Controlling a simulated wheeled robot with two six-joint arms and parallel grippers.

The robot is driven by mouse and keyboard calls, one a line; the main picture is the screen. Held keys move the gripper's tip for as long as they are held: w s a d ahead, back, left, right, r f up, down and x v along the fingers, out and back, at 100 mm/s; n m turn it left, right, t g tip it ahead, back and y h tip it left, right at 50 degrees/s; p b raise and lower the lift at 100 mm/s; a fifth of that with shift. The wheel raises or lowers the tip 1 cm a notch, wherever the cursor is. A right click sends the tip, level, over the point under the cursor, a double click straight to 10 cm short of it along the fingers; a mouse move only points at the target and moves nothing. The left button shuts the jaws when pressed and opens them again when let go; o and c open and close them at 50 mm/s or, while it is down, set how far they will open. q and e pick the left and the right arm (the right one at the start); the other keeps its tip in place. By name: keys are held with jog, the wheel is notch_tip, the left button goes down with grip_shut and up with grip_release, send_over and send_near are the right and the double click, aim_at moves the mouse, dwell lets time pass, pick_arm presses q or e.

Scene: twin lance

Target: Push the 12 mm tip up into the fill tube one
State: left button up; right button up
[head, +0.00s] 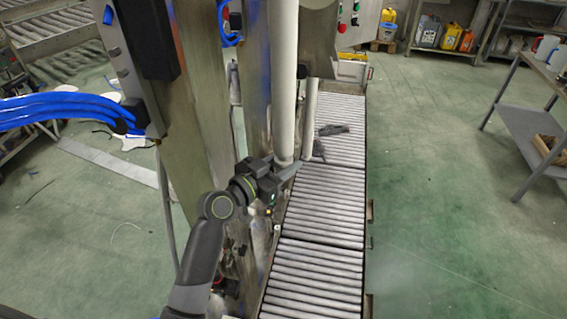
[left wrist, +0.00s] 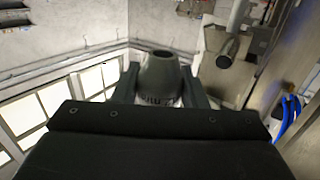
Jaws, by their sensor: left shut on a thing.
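My left gripper (head: 288,171) is at the lower end of the nearer pale fill tube (head: 284,80) in the head view. In the left wrist view its two fingers (left wrist: 160,88) are shut on a grey-green, cone-shaped tip (left wrist: 159,73). The tip has a dark round hole at its narrow end and lettering near its base that I cannot read. A tube with a dark open end (left wrist: 228,52) hangs right of the tip there, apart from it in the picture. I cannot make out the tip in the head view. My right gripper is in neither view.
A second pale tube (head: 310,115) hangs behind the first. A roller conveyor (head: 320,205) runs below, with dark items (head: 333,130) on it. A steel column (head: 165,110) with blue hoses stands left. Green floor (head: 430,200) is open at right.

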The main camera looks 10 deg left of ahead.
pick_arm(q)
jog(key=shift+r+p, duration=0.7)
jog(key=shift+r, duration=0.35)
jog(key=o, duration=1.2)
jog(key=shift+s+a+f, duration=0.1)
jog(key=shift+s+a, duration=0.15)
jog(key=shift+s, duration=0.1)
jog(key=shift+b+v, duration=2)
jog(key=shift+v, duration=6.3)
